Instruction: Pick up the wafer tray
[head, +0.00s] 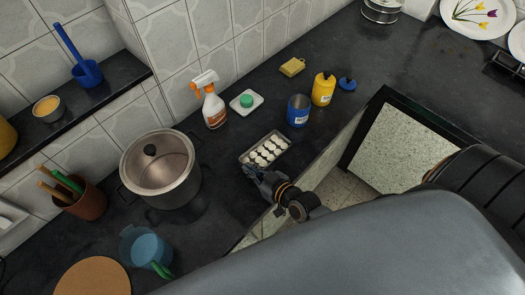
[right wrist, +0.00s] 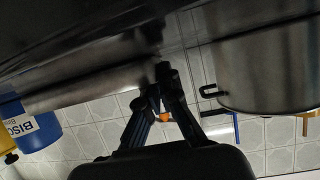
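The wafer tray (head: 287,141) is a shallow grey tray with rows of pale round pieces, on the dark counter near its front edge in the head view. My right gripper (head: 250,170) is at the tray's near left end. In the right wrist view, the tray's side shows as a long grey band (right wrist: 85,90). There the fingertips of my right gripper (right wrist: 163,72) are close together at the end of this band and look shut on the tray's edge. The exact contact is dark and partly hidden. My left gripper is not in view.
A large steel pot (head: 182,190) stands left of the tray. Behind are a spray bottle (head: 214,108) and a white dish (head: 258,98) with a green piece. A blue canister (head: 299,117) and a yellow bottle (head: 323,92) stand to the right.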

